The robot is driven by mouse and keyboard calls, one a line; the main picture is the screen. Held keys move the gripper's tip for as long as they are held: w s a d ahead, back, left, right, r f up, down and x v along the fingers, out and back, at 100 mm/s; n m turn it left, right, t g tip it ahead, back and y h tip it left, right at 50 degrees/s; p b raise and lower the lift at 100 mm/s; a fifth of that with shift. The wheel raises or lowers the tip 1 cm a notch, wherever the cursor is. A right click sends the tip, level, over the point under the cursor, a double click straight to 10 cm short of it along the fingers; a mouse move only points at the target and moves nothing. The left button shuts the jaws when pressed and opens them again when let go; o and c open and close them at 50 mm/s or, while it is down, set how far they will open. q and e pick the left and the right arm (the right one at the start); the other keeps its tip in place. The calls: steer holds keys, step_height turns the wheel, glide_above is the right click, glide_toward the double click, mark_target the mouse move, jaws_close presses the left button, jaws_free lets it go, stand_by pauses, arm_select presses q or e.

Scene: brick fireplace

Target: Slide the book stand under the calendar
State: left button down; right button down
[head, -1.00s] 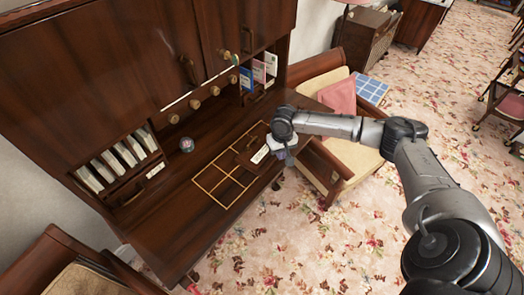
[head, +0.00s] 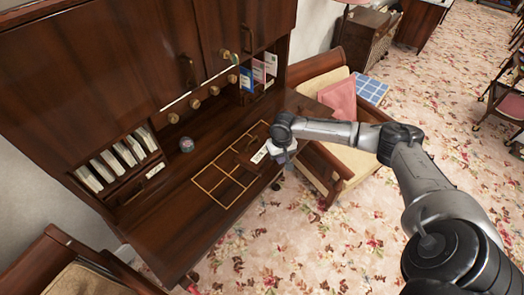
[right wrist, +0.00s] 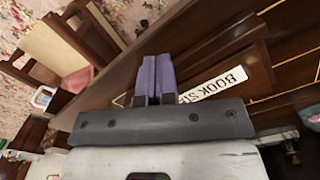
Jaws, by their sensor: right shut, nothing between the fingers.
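The book stand is a flat dark wooden piece (right wrist: 215,52) in the right wrist view. A white label (right wrist: 213,85) reading "BOOK S…" lies beside it. Contact with the stand is unclear. I cannot identify a calendar for certain. My left gripper is out of view.
A yellow grid (head: 219,185) is marked on the desk top (head: 160,230). A small round object (head: 187,145) stands behind it. Upright books (head: 118,158) fill a left cubby. An armchair (head: 358,150) with a pink cushion stands close to the right.

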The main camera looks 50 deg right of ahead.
steer(key=shift+f, duration=1)
steer(key=shift+s+d+f, duration=0.1)
steer(key=shift+f, duration=0.1)
